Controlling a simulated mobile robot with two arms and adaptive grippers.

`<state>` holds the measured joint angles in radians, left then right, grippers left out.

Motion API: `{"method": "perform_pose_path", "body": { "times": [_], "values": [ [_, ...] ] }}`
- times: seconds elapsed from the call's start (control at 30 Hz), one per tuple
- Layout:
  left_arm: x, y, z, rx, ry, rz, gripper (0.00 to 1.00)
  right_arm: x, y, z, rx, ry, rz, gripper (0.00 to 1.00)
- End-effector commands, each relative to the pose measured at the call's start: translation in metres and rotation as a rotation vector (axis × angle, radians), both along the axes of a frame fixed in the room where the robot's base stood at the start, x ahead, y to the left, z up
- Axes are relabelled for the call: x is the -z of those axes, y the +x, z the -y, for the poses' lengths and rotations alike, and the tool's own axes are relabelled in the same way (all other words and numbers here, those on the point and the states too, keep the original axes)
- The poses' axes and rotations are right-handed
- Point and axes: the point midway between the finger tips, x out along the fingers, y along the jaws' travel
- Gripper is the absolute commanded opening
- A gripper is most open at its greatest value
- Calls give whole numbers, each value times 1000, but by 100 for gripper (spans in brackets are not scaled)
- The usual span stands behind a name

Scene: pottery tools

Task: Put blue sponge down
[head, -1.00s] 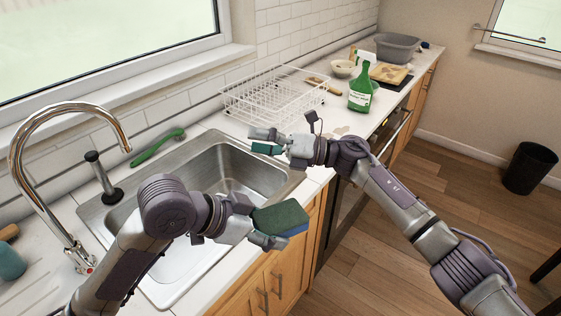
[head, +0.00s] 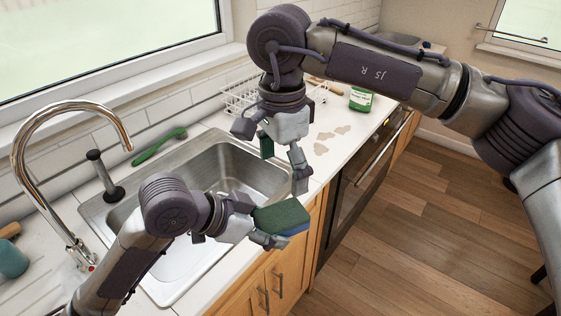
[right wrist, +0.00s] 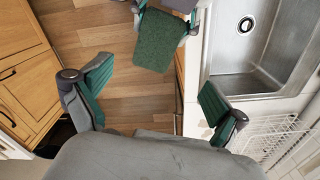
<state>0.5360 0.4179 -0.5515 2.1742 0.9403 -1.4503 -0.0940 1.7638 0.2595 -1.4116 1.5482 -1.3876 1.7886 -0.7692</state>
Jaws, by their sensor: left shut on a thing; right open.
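The sponge (head: 283,214) has a dark green top and a blue underside. My left gripper (head: 262,226) is shut on its left end and holds it in the air by the front edge of the sink and counter. My right gripper (head: 284,163) is open, pointing down above and behind the sponge. In the right wrist view the sponge (right wrist: 161,40) shows its green face at the top, ahead of the two spread green-padded fingers of my right gripper (right wrist: 154,102) and apart from them. The sponge's left end is hidden by the left gripper.
The steel sink (head: 237,166) lies behind the left gripper, with a tap (head: 70,120) at left and a green brush (head: 160,145) behind. Brownish stains (head: 330,138) mark the counter.

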Motion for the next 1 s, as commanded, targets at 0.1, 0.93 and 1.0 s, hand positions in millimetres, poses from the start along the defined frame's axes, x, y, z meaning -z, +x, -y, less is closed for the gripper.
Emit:
{"method": "perform_pose_path", "body": {
  "times": [0.1,0.93,1.0],
  "values": [
    [0,0,0,0,0,0,56,21,-1,0,-1,1,-6,97],
    [0,0,0,0,0,0,56,107,-1,0,1,7,-3,97],
    [0,0,0,0,0,0,56,107,-1,0,1,7,-3,97]
  ]
}}
